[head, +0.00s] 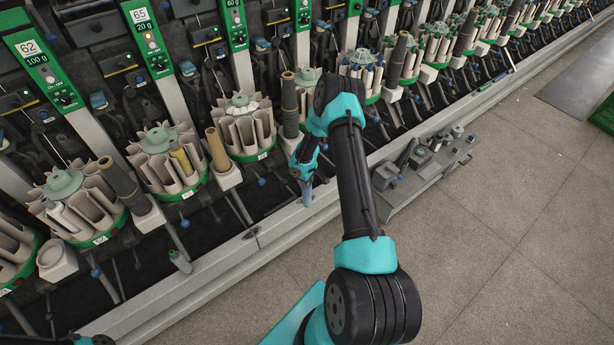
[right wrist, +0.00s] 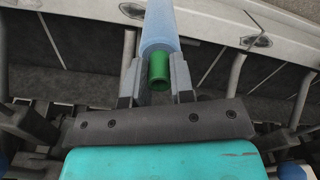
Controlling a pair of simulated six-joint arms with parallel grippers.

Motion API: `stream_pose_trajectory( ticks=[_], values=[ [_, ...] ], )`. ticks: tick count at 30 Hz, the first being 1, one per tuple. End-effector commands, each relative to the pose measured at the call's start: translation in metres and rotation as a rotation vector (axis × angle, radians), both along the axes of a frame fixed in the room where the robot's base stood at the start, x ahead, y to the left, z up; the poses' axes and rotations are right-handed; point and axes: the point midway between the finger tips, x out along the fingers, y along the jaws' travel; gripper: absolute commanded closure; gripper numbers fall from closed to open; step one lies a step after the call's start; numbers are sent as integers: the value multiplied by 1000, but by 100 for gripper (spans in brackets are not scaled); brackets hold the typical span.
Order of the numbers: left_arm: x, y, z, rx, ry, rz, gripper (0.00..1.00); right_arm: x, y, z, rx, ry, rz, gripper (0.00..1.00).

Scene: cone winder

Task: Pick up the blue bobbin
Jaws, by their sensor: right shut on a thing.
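The blue bobbin (right wrist: 158,28) is a slim light-blue tube with a green end. In the right wrist view it lies between the two fingers of my right gripper (right wrist: 157,75), which is shut on it near the green end. In the head view my right gripper (head: 303,168) is by the machine's front rail, and the blue bobbin (head: 306,194) shows as a short blue piece below it. Its upper part is hidden by the gripper. Only a bit of my left arm shows at the bottom left of the head view; its gripper is out of the picture.
The winder's fluted green-based drums (head: 168,165) and cone posts stand in a row behind my right gripper. The grey front rail (head: 222,262) runs diagonally. A grey fixture plate with metal parts (head: 425,165) is to the right.

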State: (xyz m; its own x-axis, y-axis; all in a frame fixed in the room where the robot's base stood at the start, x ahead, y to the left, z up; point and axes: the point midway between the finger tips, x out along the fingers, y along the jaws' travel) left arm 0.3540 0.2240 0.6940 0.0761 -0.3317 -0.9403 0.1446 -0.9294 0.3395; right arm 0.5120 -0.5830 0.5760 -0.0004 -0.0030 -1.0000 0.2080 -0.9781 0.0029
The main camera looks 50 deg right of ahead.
Motion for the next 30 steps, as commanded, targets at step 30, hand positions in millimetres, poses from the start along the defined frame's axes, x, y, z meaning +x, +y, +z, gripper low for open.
stream_pose_trajectory(
  ticks=[30],
  values=[
    [0,0,0,0,0,0,48,-61,69,9,3,1,-1,96]
  ],
)
